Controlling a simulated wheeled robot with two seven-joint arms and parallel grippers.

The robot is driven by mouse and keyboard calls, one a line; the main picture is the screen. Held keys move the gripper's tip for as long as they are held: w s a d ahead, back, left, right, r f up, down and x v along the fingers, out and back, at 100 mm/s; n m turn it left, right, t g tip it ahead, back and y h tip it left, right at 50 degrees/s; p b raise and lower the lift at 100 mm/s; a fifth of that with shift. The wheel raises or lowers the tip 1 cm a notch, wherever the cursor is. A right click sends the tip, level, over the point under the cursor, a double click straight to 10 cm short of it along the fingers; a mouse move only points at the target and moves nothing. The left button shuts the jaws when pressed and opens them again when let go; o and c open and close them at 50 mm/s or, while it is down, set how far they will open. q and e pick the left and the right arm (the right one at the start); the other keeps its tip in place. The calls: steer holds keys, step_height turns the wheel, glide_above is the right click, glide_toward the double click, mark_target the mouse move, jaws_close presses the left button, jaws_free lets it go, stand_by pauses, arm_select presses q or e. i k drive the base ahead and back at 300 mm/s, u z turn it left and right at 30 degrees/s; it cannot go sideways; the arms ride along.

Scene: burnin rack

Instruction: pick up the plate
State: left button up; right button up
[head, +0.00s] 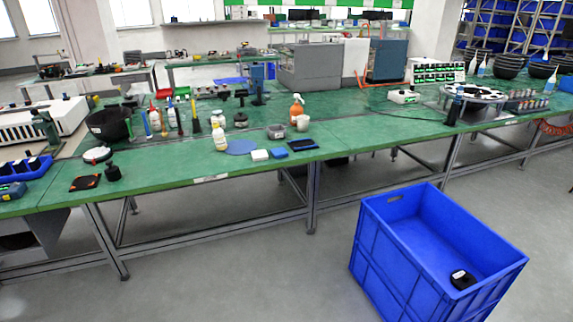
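No thing is clearly marked as the plate. A flat, round blue disc (241,147) that looks like a plate lies on the green workbench (190,172), near its front edge. Another round, flat thing, a pale disc with dark spots (474,91), sits raised on a stand at the right of the bench. Neither of my grippers is in view.
A large blue crate (395,243) stands on the floor in front, with a small black object (462,279) inside. A blue block (279,153), dark tray (302,144) and orange spray bottle (296,108) are on the bench. The floor left of the crate is clear.

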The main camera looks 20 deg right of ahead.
mark_target(281, 152)
steer(key=z, duration=0.85)
steer(key=i, duration=1.35)
steer(key=u, duration=0.4)
